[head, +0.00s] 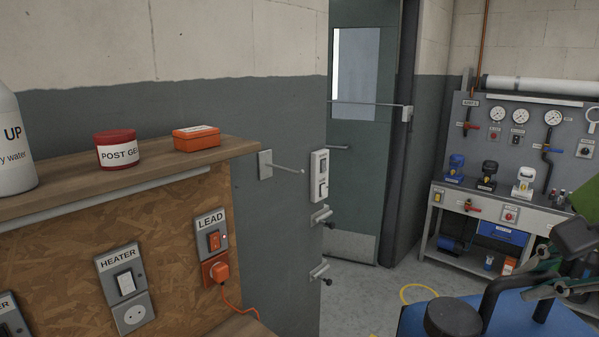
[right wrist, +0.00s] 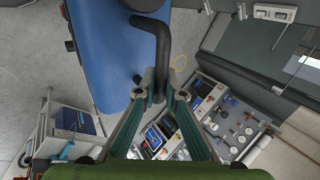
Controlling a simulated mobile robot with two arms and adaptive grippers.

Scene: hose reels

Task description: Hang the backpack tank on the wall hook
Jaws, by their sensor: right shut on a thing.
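The backpack tank (head: 510,318) is blue with a black cap (head: 452,318) and a bent black handle (head: 492,294). It is at the bottom right of the head view, partly cut off. My right gripper (head: 538,275) is shut on the handle. In the right wrist view, the teal fingers (right wrist: 160,88) close around the handle (right wrist: 160,45), with the blue tank (right wrist: 105,55) beside it. A wall hook, a straight metal peg on a pale plate (head: 266,165), sticks out from the grey wall, left of the tank and apart from it. My left gripper is not in view.
A wooden shelf (head: 130,174) with a red jar (head: 116,149) and an orange box (head: 196,138) is at left. A white switch box (head: 319,176) and two lower wall fittings (head: 321,216) are near the wall edge. A workbench (head: 490,203) stands at back right. Floor before the door is clear.

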